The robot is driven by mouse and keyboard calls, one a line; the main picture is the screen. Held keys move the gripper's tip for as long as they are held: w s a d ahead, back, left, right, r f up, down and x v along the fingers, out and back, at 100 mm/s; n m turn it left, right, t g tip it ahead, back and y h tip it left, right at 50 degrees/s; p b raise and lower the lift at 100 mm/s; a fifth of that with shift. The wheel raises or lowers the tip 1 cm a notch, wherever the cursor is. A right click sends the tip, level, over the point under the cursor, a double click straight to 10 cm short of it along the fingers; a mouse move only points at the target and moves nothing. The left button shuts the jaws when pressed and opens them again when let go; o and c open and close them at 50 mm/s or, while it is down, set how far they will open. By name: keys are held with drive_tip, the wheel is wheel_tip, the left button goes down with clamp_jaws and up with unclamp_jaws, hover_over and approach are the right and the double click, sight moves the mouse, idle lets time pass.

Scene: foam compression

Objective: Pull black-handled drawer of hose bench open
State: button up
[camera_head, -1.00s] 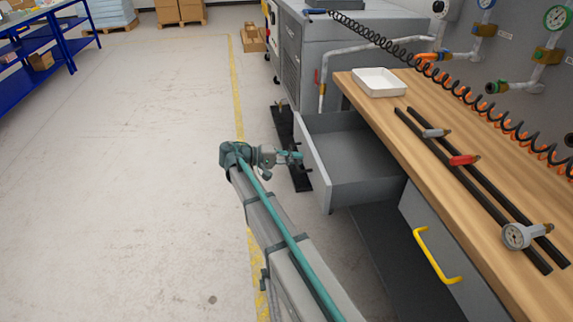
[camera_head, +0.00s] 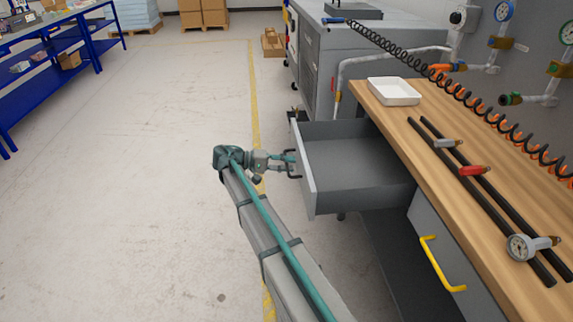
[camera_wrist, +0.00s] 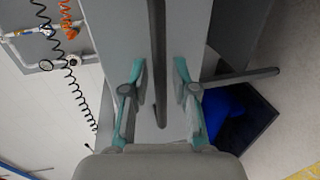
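The grey drawer (camera_head: 360,160) of the hose bench stands pulled well out, and its empty inside shows. Its black handle (camera_head: 292,176) is on the front face, partly hidden by my gripper (camera_head: 287,160). In the wrist view, my gripper (camera_wrist: 158,98) has its two teal fingers spread, one on each side of a dark bar (camera_wrist: 157,50) that looks like the handle. Gaps show between the bar and both fingers. A second dark bar (camera_wrist: 240,77) runs to the right from the right finger; what it belongs to is unclear.
A closed drawer with a yellow handle (camera_head: 440,265) is nearer. Open floor (camera_head: 120,200) lies to the left. A grey cabinet (camera_head: 345,60) stands behind.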

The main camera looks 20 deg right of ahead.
idle(0.3)
drive_tip(key=v, duration=0.7)
drive_tip(key=shift+w+a, duration=0.1)
drive_tip(key=shift+a, duration=0.15)
drive_tip(key=shift+w, duration=0.1)
